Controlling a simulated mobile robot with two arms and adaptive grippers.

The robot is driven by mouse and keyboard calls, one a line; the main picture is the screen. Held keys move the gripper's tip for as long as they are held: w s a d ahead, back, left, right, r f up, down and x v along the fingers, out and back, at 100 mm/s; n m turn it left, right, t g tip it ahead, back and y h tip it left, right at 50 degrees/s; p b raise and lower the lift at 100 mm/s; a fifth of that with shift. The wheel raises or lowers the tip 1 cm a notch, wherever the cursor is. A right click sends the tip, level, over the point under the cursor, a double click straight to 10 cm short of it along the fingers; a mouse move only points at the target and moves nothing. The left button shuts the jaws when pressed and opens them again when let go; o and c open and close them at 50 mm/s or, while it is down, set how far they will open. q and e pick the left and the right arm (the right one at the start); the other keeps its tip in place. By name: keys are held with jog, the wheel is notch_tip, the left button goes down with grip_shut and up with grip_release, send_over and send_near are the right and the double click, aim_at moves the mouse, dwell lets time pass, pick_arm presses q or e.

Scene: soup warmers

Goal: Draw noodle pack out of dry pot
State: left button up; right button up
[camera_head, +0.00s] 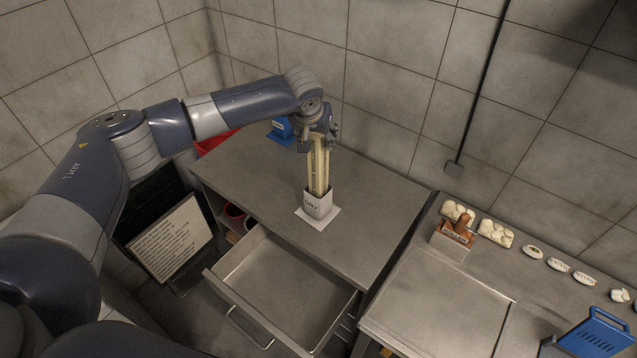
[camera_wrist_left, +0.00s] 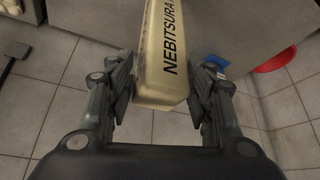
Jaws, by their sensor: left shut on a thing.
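The noodle pack (camera_head: 318,170) is a tall cream-coloured pack standing upright. My left gripper (camera_head: 320,133) is shut on the pack's upper end, above the pot. The pot's inside is hidden. My right gripper is not in view.
An open, empty-looking drawer (camera_head: 285,285) juts out below. A blue object (camera_head: 281,130) stands behind, left of the gripper.

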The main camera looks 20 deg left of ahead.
pick_arm(q)
jog(key=shift+r, duration=1.1)
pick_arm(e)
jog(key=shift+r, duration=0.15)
pick_arm(q)
jog(key=shift+r, duration=0.1)
jog(key=shift+r, duration=1.55)
